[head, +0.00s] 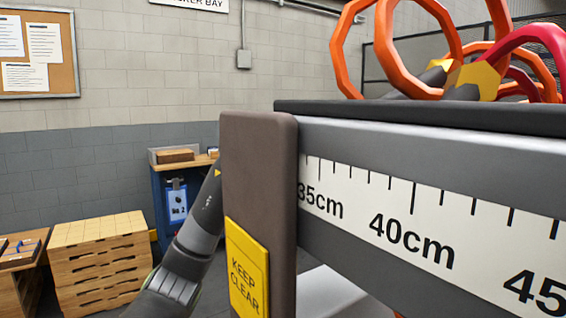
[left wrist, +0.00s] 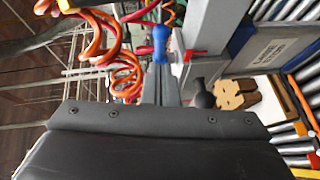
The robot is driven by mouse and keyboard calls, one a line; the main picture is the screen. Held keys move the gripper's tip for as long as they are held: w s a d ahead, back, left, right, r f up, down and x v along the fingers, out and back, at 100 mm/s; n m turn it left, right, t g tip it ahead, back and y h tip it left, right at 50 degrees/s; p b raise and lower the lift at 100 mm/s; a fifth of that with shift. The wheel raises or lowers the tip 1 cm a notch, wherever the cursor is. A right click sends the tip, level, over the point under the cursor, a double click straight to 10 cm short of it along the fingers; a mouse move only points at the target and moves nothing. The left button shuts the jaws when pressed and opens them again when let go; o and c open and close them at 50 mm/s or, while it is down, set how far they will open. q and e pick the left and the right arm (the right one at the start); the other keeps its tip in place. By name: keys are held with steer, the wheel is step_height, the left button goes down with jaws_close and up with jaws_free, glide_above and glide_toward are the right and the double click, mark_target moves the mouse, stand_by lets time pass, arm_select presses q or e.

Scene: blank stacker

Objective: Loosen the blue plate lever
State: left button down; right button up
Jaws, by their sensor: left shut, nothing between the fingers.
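The blue lever (left wrist: 161,42), with a rounded blue grip, shows in the left wrist view near the top centre. My left gripper (left wrist: 161,75) reaches up from the dark wrist body at the bottom of that view. Its narrow grey fingers are together and empty, and their tips point at the lower end of the blue lever. I cannot tell whether they touch it. In the head view my left arm passes behind a brown post (head: 258,160), so the gripper and the lever are hidden there. My right gripper is in neither view.
A grey beam with a ruler strip (head: 430,225) fills the head view's right side. A yellow KEEP CLEAR sign (head: 247,268) is on the post. Orange coiled hoses (head: 395,45) hang above. A wooden crate (head: 100,255) stands left. Red parts (left wrist: 194,54) flank the lever.

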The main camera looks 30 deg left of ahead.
arm_select(q)
steer(key=s+a+r+b, duration=0.1)
steer(key=a, duration=1)
steer(key=shift+a+r+b, duration=0.3)
steer(key=shift+a+b, duration=0.05)
steer(key=shift+a, duration=0.05)
